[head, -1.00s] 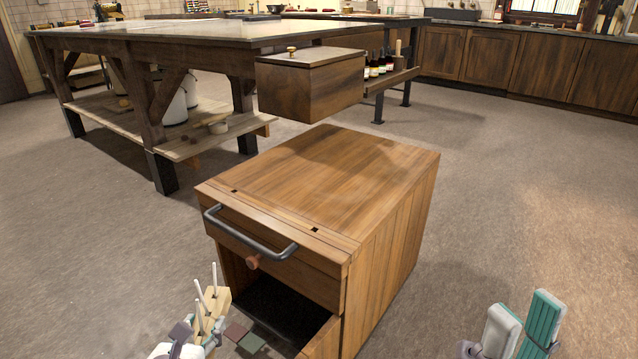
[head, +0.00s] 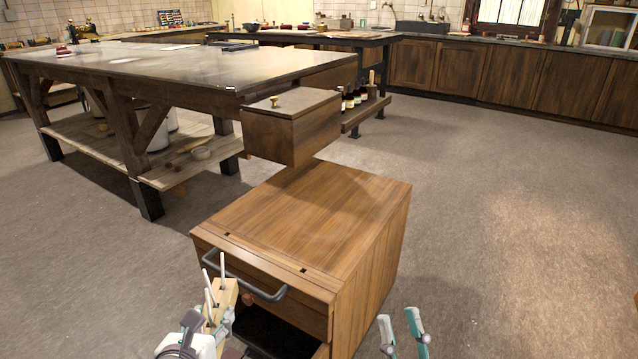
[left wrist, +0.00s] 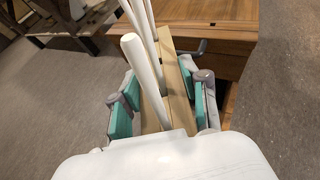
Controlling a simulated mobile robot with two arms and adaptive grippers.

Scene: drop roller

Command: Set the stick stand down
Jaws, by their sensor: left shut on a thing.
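The stick stand (head: 224,300) is a pale wooden block with several thin white sticks standing up from it. My left gripper (head: 214,328) is shut on it and holds it in front of the wooden cabinet (head: 310,215), near the cabinet's black handle. In the left wrist view the stand (left wrist: 178,92) sits between the teal pads of the gripper (left wrist: 160,108), with the white sticks rising from it. Its underside is hidden. My right gripper (head: 402,332) is in front of the cabinet's right side, fingers apart and empty.
The cabinet's top is bare, and its lower front stands open with a dark inside (head: 275,335). A lidded wooden box (head: 292,128) is behind it. A large workbench (head: 190,65) stands at the back left. The floor to the right is clear.

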